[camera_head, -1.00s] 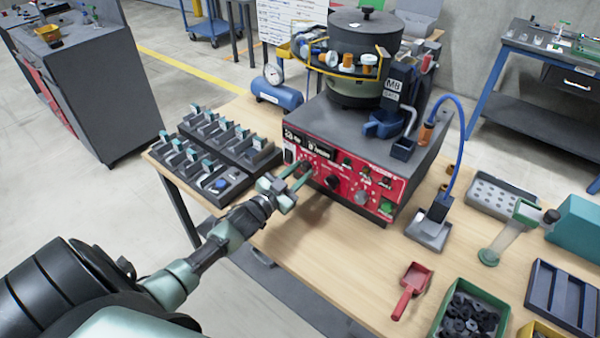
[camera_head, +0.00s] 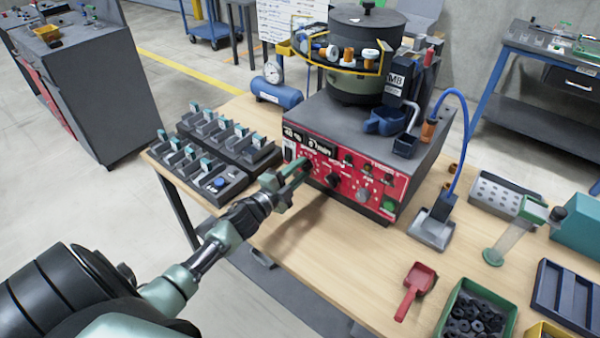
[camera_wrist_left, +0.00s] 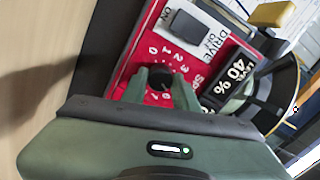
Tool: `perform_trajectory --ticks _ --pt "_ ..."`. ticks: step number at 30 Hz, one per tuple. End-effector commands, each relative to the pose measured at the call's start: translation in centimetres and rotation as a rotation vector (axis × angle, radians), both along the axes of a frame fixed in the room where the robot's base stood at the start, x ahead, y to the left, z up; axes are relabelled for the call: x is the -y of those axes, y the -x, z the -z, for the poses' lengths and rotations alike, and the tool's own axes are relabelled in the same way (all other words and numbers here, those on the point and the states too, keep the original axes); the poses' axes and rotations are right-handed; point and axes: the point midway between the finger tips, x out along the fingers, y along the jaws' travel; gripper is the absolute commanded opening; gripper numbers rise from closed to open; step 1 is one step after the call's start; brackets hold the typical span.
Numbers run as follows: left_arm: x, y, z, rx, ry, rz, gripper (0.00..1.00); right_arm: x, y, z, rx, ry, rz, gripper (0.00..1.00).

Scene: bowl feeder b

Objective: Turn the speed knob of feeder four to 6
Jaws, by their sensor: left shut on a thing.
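The feeder (camera_head: 395,155) is a dark box with a red front panel and a bowl on top. Its speed knob (camera_wrist_left: 160,78) is small and dark, on the red panel beside a printed number scale, partly covered by the fingers. My left gripper (camera_head: 300,171) reaches the panel's left part. In the left wrist view the gripper (camera_wrist_left: 163,88) has its fingers on either side of the knob, shut on it. I cannot tell which number the knob points to. A display (camera_wrist_left: 236,75) beside it reads LEVEL 40 %. My right gripper is not in view.
A drive switch (camera_wrist_left: 187,27) sits close to the knob. Other knobs and a green button (camera_head: 388,204) are farther right on the panel. Dark racks (camera_head: 222,186) stand left of the feeder. A red scoop (camera_head: 415,285) and a green bin (camera_head: 512,318) are at the front right.

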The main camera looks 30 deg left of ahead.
Motion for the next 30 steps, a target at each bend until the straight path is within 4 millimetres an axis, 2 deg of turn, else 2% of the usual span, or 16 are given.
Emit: perform_trajectory --ticks 12,30 --pt "0.0 0.1 0.3 0.018 -0.27 0.0 0.0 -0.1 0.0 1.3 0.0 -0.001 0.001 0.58" --pt "0.0 0.1 0.2 0.022 -0.347 0.001 0.0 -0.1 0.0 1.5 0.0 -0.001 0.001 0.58"
